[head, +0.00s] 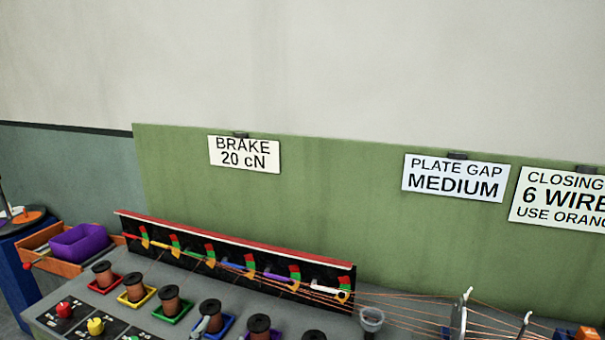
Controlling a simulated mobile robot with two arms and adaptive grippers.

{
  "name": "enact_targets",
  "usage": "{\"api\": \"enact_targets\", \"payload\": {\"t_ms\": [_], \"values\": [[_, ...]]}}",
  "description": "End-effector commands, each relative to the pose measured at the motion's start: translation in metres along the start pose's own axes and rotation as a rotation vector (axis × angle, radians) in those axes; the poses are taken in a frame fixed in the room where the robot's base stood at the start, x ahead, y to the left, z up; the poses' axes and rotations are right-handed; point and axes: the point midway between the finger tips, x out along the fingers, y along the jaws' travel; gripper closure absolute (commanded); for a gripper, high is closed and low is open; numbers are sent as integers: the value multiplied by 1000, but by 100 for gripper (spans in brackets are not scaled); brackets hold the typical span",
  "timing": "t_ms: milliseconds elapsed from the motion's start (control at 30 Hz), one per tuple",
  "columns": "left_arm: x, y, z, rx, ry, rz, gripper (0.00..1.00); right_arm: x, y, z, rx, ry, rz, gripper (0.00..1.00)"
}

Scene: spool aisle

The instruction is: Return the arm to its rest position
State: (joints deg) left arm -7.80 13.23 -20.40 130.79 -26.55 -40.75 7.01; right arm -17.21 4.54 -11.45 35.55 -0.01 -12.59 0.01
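Neither of my grippers shows in the head view, and no part of my arms can be made out. The grey bench (52,308) runs along the bottom of the picture. Copper-coloured wire spools stand on it in coloured trays, among them one in a red tray (104,274), one in a yellow tray (135,287) and one in a green tray (171,299). A small pale object (203,325) beside the blue tray is too small to identify.
A black panel (190,249) with coloured gauges stands behind the spools. Thin wires run right past a small funnel-like cup (372,318) to upright plates (461,312). A purple bin (79,241) sits at left. Signs hang on the green wall board (330,200), including "BRAKE 20 cN" (244,154).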

Motion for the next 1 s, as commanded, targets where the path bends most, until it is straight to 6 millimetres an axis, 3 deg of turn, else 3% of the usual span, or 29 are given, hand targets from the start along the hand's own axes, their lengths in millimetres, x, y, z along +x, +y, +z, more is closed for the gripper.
{"api": "enact_targets", "payload": {"t_ms": [33,100,200,400,633,867,1000], "values": [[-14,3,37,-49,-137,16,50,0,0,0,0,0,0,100],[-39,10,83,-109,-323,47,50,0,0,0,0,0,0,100],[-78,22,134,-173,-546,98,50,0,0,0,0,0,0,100],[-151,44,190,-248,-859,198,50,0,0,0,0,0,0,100],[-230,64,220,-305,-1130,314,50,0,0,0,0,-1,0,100],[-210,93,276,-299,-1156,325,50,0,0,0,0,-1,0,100],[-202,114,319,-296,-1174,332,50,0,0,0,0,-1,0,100]]}}
